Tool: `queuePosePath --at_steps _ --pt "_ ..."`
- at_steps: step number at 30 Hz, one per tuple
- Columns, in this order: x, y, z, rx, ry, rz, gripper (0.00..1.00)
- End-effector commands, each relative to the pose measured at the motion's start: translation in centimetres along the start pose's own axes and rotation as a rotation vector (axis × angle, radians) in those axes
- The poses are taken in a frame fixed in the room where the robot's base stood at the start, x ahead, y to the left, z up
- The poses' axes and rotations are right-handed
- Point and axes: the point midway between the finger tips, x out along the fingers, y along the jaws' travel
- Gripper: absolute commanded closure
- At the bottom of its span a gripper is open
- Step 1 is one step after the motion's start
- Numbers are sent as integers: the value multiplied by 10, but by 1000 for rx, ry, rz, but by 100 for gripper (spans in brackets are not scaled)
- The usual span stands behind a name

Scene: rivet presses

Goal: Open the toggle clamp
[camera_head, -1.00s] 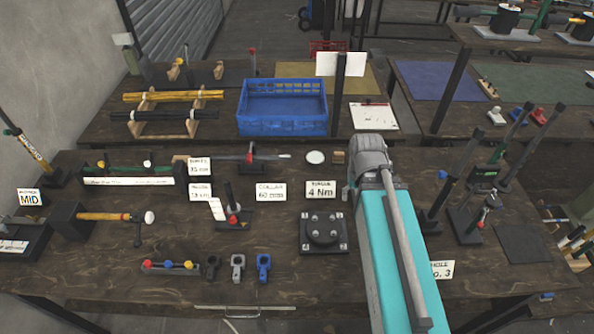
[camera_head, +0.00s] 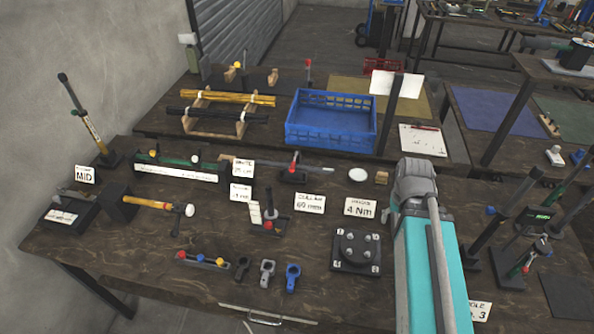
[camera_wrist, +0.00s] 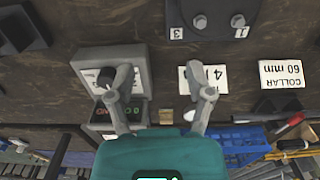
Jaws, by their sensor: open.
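Two small devices look like clamps; I cannot tell for sure which is the toggle clamp. One (camera_head: 270,218) has an upright black handle and a red tip on a dark base, mid-bench in the head view. The other (camera_head: 294,168), behind it, has a red part and a long flat bar. A dark and red piece at the right edge of the wrist view (camera_wrist: 287,104) may be the rear one. My gripper (camera_wrist: 164,84) is open and empty above the bench, apart from both. The head view hides it behind my teal arm.
Below the left finger is a grey box with a black knob (camera_wrist: 107,80). A torque card (camera_wrist: 203,78) lies under the right finger. A bolted plate (camera_head: 356,250), collar card (camera_head: 310,203) and blue crate (camera_head: 331,121) surround the area. Posts (camera_head: 493,240) stand to the right.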

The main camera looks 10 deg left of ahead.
Motion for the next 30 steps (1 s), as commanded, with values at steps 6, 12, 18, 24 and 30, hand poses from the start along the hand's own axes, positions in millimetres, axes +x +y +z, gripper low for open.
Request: queuePosePath --at_steps 6,12,18,24,30 --pt "0 0 0 0 0 0 33" --pt "0 0 0 0 0 0 38" --pt "3 -5 -6 29 1 -18 75" --pt "13 -26 -30 160 1 -95 100" --pt "25 -62 -67 391 -32 -229 100"
